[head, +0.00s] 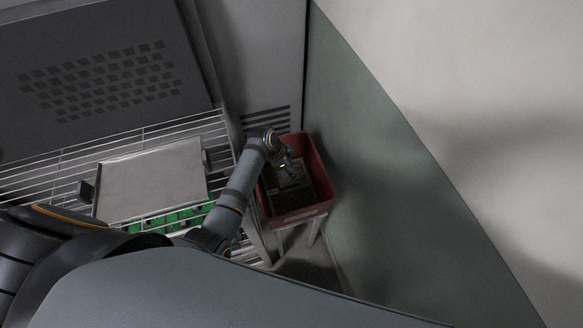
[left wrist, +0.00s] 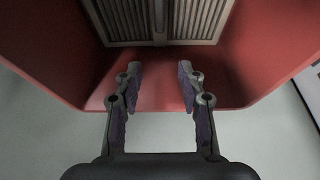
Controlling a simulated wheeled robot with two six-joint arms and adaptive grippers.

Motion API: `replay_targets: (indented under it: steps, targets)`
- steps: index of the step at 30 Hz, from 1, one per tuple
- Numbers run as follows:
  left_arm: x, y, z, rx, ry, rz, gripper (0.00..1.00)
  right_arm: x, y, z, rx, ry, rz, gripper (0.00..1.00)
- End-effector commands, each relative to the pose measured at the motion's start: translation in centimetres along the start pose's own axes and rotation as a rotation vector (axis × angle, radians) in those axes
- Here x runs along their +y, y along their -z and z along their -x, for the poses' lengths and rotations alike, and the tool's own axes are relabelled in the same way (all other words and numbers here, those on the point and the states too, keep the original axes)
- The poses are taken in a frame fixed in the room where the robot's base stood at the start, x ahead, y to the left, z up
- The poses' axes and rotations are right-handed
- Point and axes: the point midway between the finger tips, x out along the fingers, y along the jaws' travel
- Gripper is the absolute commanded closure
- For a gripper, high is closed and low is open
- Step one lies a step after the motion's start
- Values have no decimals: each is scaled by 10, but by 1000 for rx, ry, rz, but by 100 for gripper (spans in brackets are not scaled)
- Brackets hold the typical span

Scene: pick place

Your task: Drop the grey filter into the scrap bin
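The scrap bin is a red open box (head: 325,186) on a stand at the centre right of the head view; its red wall also shows in the left wrist view (left wrist: 55,55). The grey filter (left wrist: 128,20), with ribbed panels and a plain middle bar, lies inside the bin at the top of the left wrist view. In the head view it is a dim grey shape (head: 291,182) in the bin, partly hidden by my arm. My left gripper (left wrist: 160,85) is open and empty over the bin's near edge, apart from the filter. My right gripper is not in view.
A wire rack (head: 60,172) left of the bin holds a flat metal tray (head: 152,182). Green boards (head: 180,218) show below the tray. A grey-green wall (head: 385,190) stands close at the bin's right, and a vented cabinet (head: 105,75) is behind the rack.

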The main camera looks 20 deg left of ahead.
Motion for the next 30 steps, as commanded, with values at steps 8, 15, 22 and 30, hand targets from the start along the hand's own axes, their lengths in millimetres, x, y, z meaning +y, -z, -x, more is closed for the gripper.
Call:
replay_targets:
  steps: [8,15,22,30]
  targets:
    - [0,0,2,-1,0,0,59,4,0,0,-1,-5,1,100]
    - [-2,0,44,0,5,-2,59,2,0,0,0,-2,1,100]
    - [-1,-1,97,-1,3,-2,59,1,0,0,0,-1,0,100]
    - [0,0,120,0,-1,0,59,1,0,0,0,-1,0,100]
